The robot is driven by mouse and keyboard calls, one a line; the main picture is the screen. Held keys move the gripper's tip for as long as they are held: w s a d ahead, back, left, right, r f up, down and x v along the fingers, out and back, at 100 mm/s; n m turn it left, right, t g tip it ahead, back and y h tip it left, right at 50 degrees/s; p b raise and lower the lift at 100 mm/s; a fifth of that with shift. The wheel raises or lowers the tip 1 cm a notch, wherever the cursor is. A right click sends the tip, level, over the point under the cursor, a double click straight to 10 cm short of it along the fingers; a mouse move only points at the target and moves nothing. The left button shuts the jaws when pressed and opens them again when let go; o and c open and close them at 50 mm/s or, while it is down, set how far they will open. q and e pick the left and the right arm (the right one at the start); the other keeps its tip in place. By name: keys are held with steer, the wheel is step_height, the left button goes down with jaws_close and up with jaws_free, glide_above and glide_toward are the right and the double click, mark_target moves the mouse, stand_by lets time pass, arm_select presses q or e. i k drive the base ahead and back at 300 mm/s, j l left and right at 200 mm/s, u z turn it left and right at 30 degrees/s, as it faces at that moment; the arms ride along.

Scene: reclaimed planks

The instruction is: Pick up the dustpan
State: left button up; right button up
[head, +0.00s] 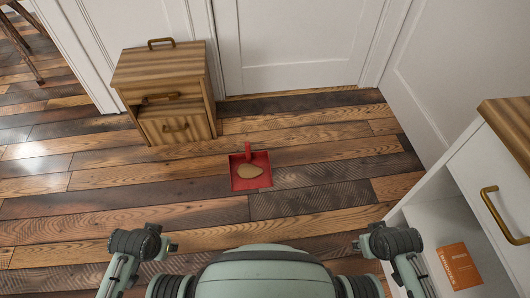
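The red dustpan (240,183) lies on the plank floor in front of me, near the middle of the head view. Its short handle points away from me, toward the door. A tan, flat patch (251,172) sits in its pan; I cannot tell what it is. My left gripper (168,247) is at the lower left and my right gripper (360,244) at the lower right. Both are well apart from the dustpan, nearer to me. Their fingers are small and seen from above, so their opening is unclear. Nothing shows in either one.
A wooden cabinet (160,65) with brass handles stands behind and left of the dustpan. A white door (295,40) closes the back. At right, a white drawer unit (495,175) has an open lower space holding an orange box (459,266). The floor around the dustpan is clear.

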mark_target(248, 170)
steer(key=j+z, duration=0.35)
steer(key=i+j+z, duration=0.1)
steer(key=z, duration=0.25)
steer(key=j+z, duration=0.35)
steer(key=k+j+z, duration=0.15)
steer(key=j, duration=0.35)
steer(key=j+z, duration=0.2)
steer(key=j, duration=0.35)
